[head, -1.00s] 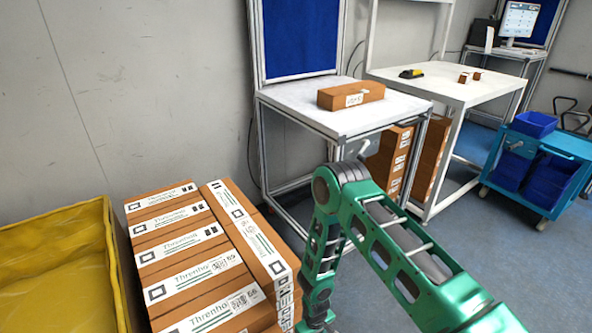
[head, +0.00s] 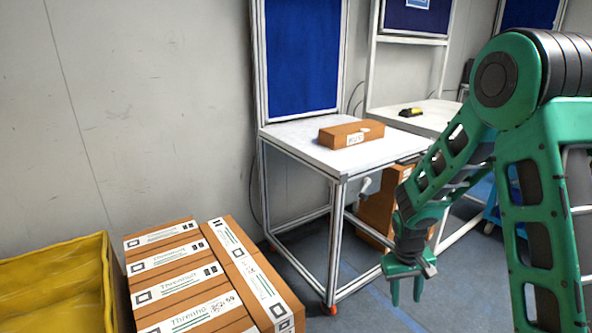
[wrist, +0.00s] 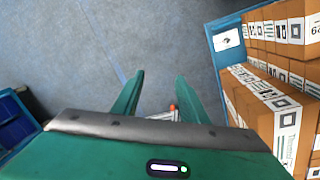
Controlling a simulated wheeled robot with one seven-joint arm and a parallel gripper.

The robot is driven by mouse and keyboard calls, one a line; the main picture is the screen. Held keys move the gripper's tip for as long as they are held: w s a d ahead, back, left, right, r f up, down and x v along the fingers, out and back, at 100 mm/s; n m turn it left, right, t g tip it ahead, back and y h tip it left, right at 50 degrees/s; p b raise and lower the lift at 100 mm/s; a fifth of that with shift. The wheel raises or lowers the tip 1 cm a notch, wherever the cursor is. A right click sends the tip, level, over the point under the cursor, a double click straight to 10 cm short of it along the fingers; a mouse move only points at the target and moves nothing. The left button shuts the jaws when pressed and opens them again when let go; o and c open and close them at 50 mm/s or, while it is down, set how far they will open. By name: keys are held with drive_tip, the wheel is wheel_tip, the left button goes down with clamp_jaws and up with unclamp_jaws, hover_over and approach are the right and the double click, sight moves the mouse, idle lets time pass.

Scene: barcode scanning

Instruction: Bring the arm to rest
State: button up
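My gripper (head: 405,290) hangs pointing down in the head view, low and to the right of the white table (head: 290,136). Its two green fingers are apart with nothing between them. The wrist view also shows the open gripper (wrist: 158,98) above bare blue-grey floor. My green arm is folded at the right of the head view and hides part of the room behind it.
A brown box (head: 338,136) lies on the white table. Stacked labelled boxes (head: 170,274) stand at the lower left beside a yellow bin (head: 50,275). A yellow-black scanner (head: 411,112) lies on the farther table. Open floor lies under my gripper.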

drive_tip(key=s+d+r+m, duration=0.2)
drive_tip(key=s+d+r, duration=0.35)
drive_tip(key=r, duration=0.35)
drive_tip(key=s+d+r+m, duration=0.1)
drive_tip(key=s+r, duration=0.3)
drive_tip(key=s, duration=0.4)
drive_tip(key=s+d+r+m+y, duration=0.1)
drive_tip(key=s+d+r+m, duration=0.1)
drive_tip(key=s+r, duration=0.2)
drive_tip(key=s+d+r+m+y, duration=0.1)
drive_tip(key=s+r, duration=0.3)
drive_tip(key=s, duration=0.7)
drive_tip(key=shift+s+d+m, duration=0.35)
drive_tip(key=shift+d+m, duration=0.1)
drive_tip(key=shift+m, duration=0.15)
